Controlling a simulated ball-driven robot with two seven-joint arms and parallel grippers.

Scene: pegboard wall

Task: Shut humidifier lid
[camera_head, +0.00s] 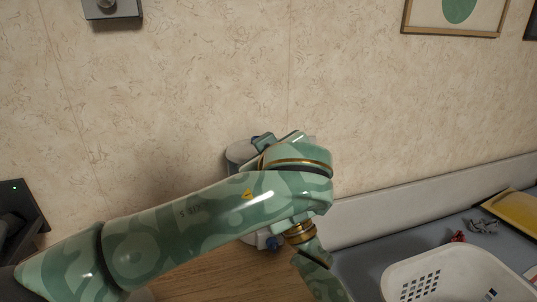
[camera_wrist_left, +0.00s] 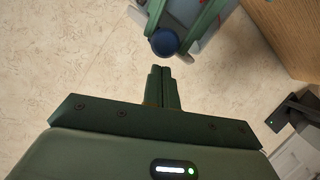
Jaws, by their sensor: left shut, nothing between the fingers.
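The humidifier (camera_head: 238,153) is a pale grey-white rounded body near the wall in the head view. My left arm crosses in front and covers most of it, so I cannot make out its lid or how far open it is. A small blue knob (camera_head: 272,243) shows low beside the arm. In the left wrist view my left gripper (camera_wrist_left: 160,70) is shut and empty, its fingertips just short of a blue round knob (camera_wrist_left: 165,43) on a pale body with green edges. I cannot tell whether they touch. My right gripper is not in view.
A white perforated basket (camera_head: 440,275) stands at the lower right on a grey surface. A yellow packet (camera_head: 512,212) and small loose items lie behind it. A dark device (camera_head: 20,210) with a green light is at the far left. The wooden top (camera_head: 205,278) shows below my arm.

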